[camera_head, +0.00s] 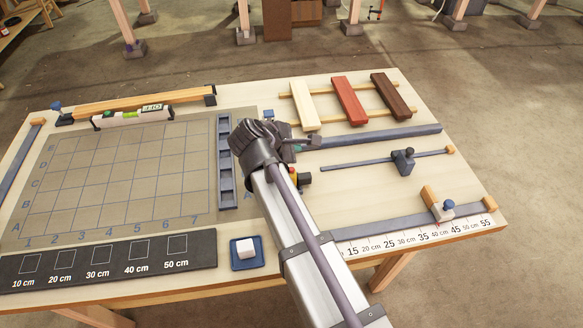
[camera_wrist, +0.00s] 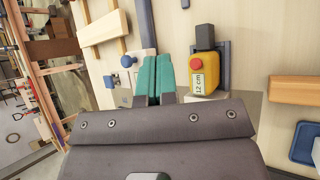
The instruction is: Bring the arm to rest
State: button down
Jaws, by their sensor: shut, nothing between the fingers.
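My gripper (camera_head: 302,146) is above the middle of the table in the head view, at the end of my arm, which reaches in from the lower right. Its teal fingers (camera_wrist: 153,78) are pressed together and empty in the wrist view.
Cream (camera_head: 303,104), red (camera_head: 349,100) and dark brown (camera_head: 390,94) laths lie on rails at the back. A gridded mat (camera_head: 110,180) fills the left. A blue tray (camera_head: 246,265) with a white cube is in front. A ruler stop (camera_head: 441,208) stands at the right.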

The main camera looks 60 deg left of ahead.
dwell(0.3)
jog(key=shift+s+d+f+m, duration=0.15)
jog(key=shift+d+f+m, duration=0.1)
jog(key=shift+m, duration=0.55)
jog(key=w+d+f+m+g+h, duration=0.15)
jog(key=w+d+m, duration=0.4)
jog(key=d, duration=0.55)
jog(key=w+d+f+m+g+h, duration=0.1)
jog(key=w+d+f+m+g, duration=0.15)
jog(key=w+d+m, duration=0.55)
jog(key=w+d+f+m+g+h, duration=0.1)
jog(key=w+d+m+g, duration=0.25)
jog(key=d, duration=0.95)
jog(key=w+d+m, duration=0.1)
jog(key=d+m, duration=0.2)
jog(key=d, duration=0.8)
jog(key=w+d+m+g, duration=0.1)
jog(key=d+m, duration=0.3)
jog(key=d, duration=0.6)
jog(key=w+d+m+y, duration=0.1)
jog(key=d+m, duration=0.3)
jog(key=d, duration=0.7)
jog(key=shift+w+d+r, duration=0.15)
jog(key=shift+w+d, duration=0.2)
jog(key=shift+w, duration=0.55)
